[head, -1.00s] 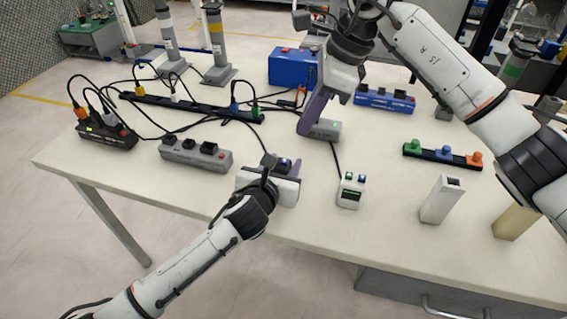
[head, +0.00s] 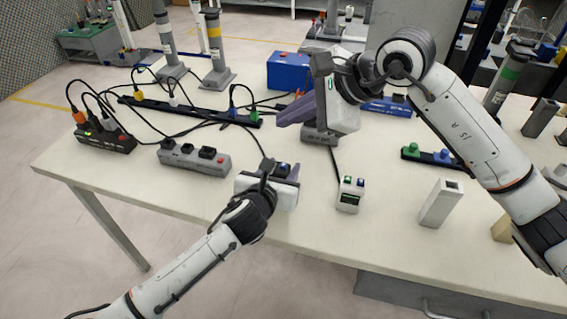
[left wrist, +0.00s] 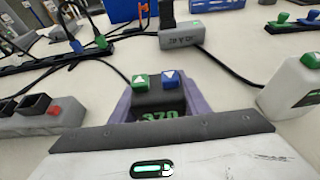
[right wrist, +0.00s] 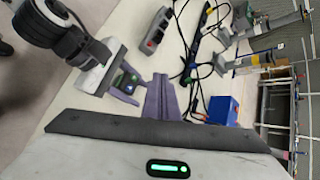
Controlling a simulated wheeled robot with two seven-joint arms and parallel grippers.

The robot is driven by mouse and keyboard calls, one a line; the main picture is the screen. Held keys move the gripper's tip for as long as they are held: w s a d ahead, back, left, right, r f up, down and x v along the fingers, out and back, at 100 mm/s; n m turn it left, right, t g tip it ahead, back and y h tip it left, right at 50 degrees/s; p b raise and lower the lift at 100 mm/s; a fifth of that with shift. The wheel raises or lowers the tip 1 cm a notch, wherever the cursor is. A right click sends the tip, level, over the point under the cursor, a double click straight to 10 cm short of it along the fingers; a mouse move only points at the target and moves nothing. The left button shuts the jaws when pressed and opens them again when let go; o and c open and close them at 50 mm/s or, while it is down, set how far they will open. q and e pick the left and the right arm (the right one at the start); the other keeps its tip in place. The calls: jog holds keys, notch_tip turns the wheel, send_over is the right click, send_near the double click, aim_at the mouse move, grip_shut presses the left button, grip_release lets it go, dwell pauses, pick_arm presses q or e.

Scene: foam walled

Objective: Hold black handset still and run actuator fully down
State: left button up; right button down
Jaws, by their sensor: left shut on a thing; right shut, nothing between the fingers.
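The black handset (head: 284,167) is in the purple fingers of my left gripper (head: 291,172) near the table's front edge. In the left wrist view the handset (left wrist: 158,98) shows a green and a blue arrow button on top and a green numeric display. My right gripper (head: 284,114) is shut and empty, its purple fingers pointing left above the table, apart from the handset. Behind it is a grey box (head: 320,136), partly hidden; in the left wrist view this box (left wrist: 182,36) has a dark upright column, perhaps the actuator.
A white handset (head: 349,195) stands to the right of my left gripper. A grey power strip (head: 194,158) lies to its left. A blue box (head: 290,70), black strips and loose cables lie behind. A white block (head: 440,203) stands at right.

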aim_at(284, 166)
jog(key=shift+f, duration=4.4)
jog(key=shift+f, duration=0.15)
jog(key=shift+f, duration=0.3)
jog(key=shift+f, duration=0.55)
dwell(2.0)
jog(key=shift+r, duration=1)
